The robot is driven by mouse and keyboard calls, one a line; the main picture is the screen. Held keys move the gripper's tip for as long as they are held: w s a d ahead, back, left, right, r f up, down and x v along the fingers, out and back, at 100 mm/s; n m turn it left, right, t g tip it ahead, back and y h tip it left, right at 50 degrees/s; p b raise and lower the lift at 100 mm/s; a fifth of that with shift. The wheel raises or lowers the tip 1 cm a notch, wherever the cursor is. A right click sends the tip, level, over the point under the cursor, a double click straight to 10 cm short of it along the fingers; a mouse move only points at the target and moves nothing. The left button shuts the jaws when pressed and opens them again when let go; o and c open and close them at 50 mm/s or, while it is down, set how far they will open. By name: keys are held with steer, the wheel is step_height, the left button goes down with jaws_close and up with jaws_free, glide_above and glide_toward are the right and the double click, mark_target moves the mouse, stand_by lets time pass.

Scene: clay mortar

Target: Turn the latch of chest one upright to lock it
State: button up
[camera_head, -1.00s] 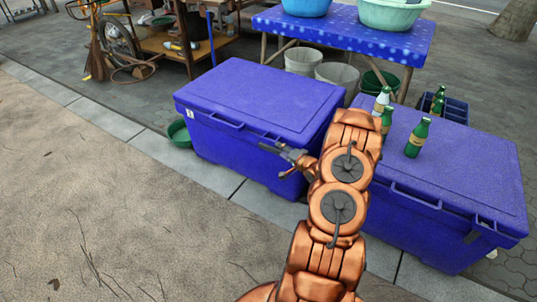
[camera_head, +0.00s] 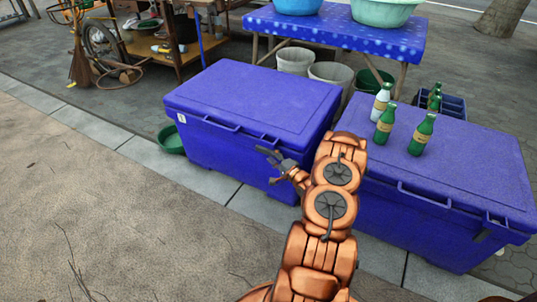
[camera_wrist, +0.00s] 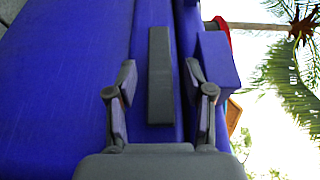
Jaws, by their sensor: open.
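Two blue lidded chests stand side by side in the head view: the left chest (camera_head: 255,90) and the right chest (camera_head: 450,150). In the wrist view my gripper (camera_wrist: 160,66) is open, one finger on each side of a dark grey bar-shaped latch (camera_wrist: 160,85) on a blue chest. That view is turned sideways, so the latch appears to lie level rather than upright. Contact with the fingers cannot be told.
Green bottles (camera_head: 422,135) stand on the right chest's lid. A blue table (camera_head: 340,35) with basins is behind, with buckets (camera_head: 331,74) below it. A green basin (camera_head: 171,139) sits left of the left chest. The pavement (camera_head: 110,215) in front is clear.

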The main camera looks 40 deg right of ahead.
steer(key=shift+w+d, duration=0.15)
steer(key=shift+w, duration=1.2)
jaws_close()
